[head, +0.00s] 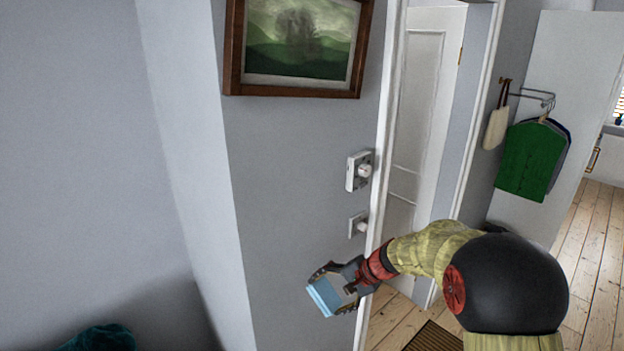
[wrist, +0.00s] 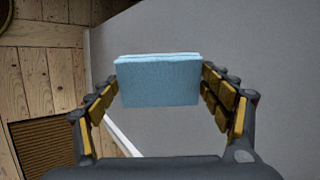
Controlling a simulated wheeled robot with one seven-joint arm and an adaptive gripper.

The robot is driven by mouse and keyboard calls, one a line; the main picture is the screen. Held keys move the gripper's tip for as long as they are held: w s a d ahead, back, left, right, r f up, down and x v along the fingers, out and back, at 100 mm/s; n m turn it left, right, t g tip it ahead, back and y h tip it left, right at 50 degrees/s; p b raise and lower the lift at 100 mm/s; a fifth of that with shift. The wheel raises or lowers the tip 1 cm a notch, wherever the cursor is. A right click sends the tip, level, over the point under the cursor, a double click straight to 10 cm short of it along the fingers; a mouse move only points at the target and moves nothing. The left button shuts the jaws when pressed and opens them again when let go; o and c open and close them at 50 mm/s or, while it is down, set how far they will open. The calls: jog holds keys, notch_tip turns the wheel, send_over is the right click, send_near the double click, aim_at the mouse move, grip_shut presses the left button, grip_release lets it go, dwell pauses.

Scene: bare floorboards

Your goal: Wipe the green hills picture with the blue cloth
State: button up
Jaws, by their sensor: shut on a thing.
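The green hills picture (head: 299,42) hangs in a brown wooden frame on the grey wall, at the top of the head view. My gripper (head: 337,288) is low in front of that wall, well below the picture and a little to its right. It is shut on the blue cloth (head: 325,296), a light blue folded block. In the wrist view the cloth (wrist: 158,80) sits between the two fingers of my gripper (wrist: 160,88), with the grey wall behind it. The picture is not in the wrist view.
Two white wall switches (head: 359,171) (head: 358,225) sit between the picture and my gripper. A white door frame (head: 392,120) stands just right of them. A green garment (head: 531,160) and a bag (head: 496,128) hang further right. A brown mat (head: 433,337) lies on the floorboards.

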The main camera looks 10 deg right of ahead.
jog(key=w+a+r+m+t+y+p, duration=0.15)
jog(key=r+t+p, duration=0.25)
jog(key=r, duration=1.4)
jog(key=w+a+r+m+t+y+p, duration=0.1)
jog(key=a+r+m+t+p, duration=0.15)
jog(key=r, duration=1.45)
jog(key=t+p, duration=0.4)
jog(key=p, duration=0.3)
send_near(274, 39)
jog(key=shift+y, duration=0.45)
jog(key=x, duration=0.2)
jog(key=p+x, duration=0.1)
jog(key=x, duration=0.1)
jog(key=shift+w+f, duration=0.25)
jog(key=shift+x, duration=1)
jog(key=shift+d, duration=0.1)
